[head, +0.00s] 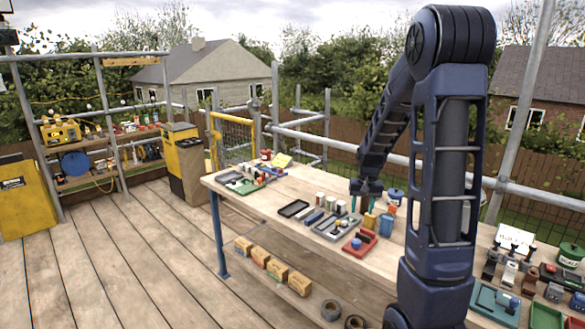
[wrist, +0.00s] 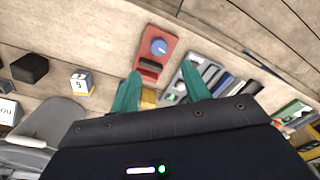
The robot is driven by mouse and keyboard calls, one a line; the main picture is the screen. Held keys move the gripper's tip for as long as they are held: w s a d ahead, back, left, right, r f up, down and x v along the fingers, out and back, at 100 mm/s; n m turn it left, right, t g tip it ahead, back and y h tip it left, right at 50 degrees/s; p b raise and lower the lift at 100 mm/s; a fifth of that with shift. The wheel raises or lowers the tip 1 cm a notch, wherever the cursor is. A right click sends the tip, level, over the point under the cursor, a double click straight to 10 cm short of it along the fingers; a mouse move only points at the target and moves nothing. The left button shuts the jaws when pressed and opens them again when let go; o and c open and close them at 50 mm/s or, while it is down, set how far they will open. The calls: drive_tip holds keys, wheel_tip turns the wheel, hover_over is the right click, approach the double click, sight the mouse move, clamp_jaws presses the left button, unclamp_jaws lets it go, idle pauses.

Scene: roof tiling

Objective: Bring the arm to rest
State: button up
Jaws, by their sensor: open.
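My arm reaches over the workbench (head: 265,205) from the right in the head view. My gripper (head: 366,198) points down above the bench, near the grey tray and the red tray. In the wrist view its two teal fingers (wrist: 161,78) stand apart with nothing held between them. A yellow item (wrist: 148,97) shows partly behind the fingers, lower down; the gripper body hides the rest of it.
The red tray (head: 360,246) and the grey tray (head: 329,232) with small parts stand close below my gripper. A blue container (head: 385,225) is just right of them. A black tray (head: 293,208) lies to the left. Scaffold rails (head: 330,140) run behind the bench.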

drive_tip(key=s+r+t, duration=0.1)
drive_tip(key=s+r, duration=0.4)
drive_tip(key=s, duration=0.3)
drive_tip(key=s+a+r+n+t, duration=0.1)
drive_tip(key=s+r, duration=0.5)
drive_tip(key=s, duration=0.3)
drive_tip(key=s+r+t, duration=0.1)
drive_tip(key=s+r, duration=0.5)
drive_tip(key=s, duration=0.3)
drive_tip(key=shift+s+a+n+t, duration=0.15)
drive_tip(key=shift+s+n+t, duration=0.1)
drive_tip(key=shift+n+t, duration=0.15)
